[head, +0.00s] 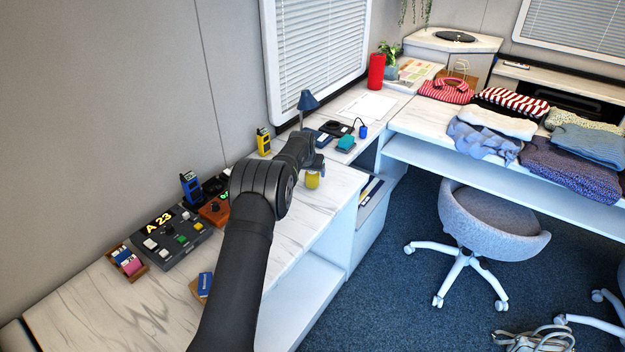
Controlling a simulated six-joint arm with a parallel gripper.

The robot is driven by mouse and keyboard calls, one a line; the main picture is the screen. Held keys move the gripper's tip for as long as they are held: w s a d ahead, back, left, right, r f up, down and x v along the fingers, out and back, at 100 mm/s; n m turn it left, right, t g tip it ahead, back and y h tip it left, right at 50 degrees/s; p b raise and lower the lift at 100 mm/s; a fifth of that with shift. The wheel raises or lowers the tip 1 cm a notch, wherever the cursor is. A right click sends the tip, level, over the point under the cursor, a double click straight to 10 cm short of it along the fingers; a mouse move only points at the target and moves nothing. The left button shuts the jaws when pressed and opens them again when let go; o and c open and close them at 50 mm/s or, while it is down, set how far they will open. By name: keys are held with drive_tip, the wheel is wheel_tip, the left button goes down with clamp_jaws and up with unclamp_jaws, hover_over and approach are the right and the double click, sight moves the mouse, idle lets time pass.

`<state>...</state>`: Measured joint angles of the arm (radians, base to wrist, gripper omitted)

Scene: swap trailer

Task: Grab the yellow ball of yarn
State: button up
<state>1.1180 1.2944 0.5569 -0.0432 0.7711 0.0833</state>
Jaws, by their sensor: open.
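A small yellow rounded thing (312,181), which looks like the yellow ball of yarn, sits on the marble-patterned counter near its front edge. My gripper (314,168) is right above it, at the end of my dark arm, and covers its top. The jaws are open, but the fingers are small and partly hidden by the wrist. I cannot tell whether they touch the ball or reach around it.
A yellow handheld device (263,142) and a blue lamp (307,103) stand behind my gripper. A control panel (172,239) lies at left. Folded clothes (570,165) cover the right-hand table. The counter's front edge (340,212) is close to the ball.

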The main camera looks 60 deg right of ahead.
sight(312, 172)
drive_tip(key=shift+d+f, duration=1.1)
drive_tip(key=shift+f, duration=0.15)
drive_tip(key=shift+x, duration=0.95)
drive_tip(key=shift+w, duration=0.1)
drive_tip(key=shift+c, duration=0.5)
drive_tip(key=c, duration=1)
